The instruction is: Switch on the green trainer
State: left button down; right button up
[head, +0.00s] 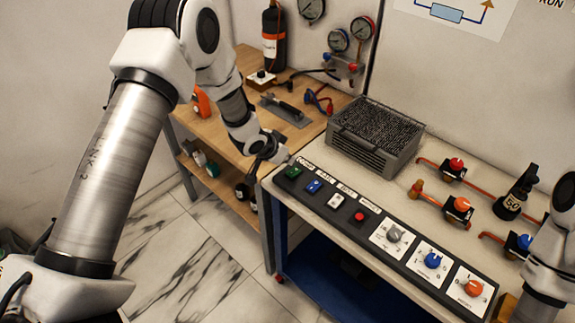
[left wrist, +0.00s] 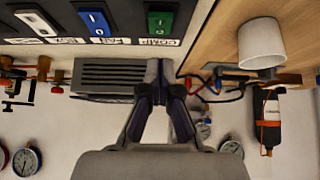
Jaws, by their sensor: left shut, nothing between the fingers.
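A green rocker switch (head: 293,172) sits at the left end of the black control strip (head: 325,208) along the bench's front edge. It shows large in the left wrist view (left wrist: 160,22), with a label beside it; its on or off position is unclear. My left gripper (head: 282,156) is shut and empty, just behind and left of the green switch in the head view. In the left wrist view its closed fingertips (left wrist: 158,68) point toward the green switch, apart from it. My right arm shows at the right edge, but its gripper is out of view.
A blue switch (head: 314,186), a white switch (head: 336,200), a red button (head: 360,217) and three rotary knobs follow along the strip. A grey finned box (head: 375,135) stands behind. A wooden bench (head: 235,135) adjoins on the left.

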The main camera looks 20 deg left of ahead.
aim_at(290, 174)
pick_arm(q)
notch_tip(290, 174, down, 4)
jog(key=shift+s+f+p, duration=0.1)
jog(key=shift+f+p, duration=0.1)
jog(key=shift+p, duration=0.45)
jog(key=shift+f, duration=0.1)
jog(key=shift+f+b, duration=0.5)
jog(key=shift+b, duration=0.1)
jog(key=shift+s+r, duration=0.15)
jog(key=shift+r, duration=0.1)
jog(key=shift+r+p, duration=0.65)
jog(key=shift+r, duration=0.1)
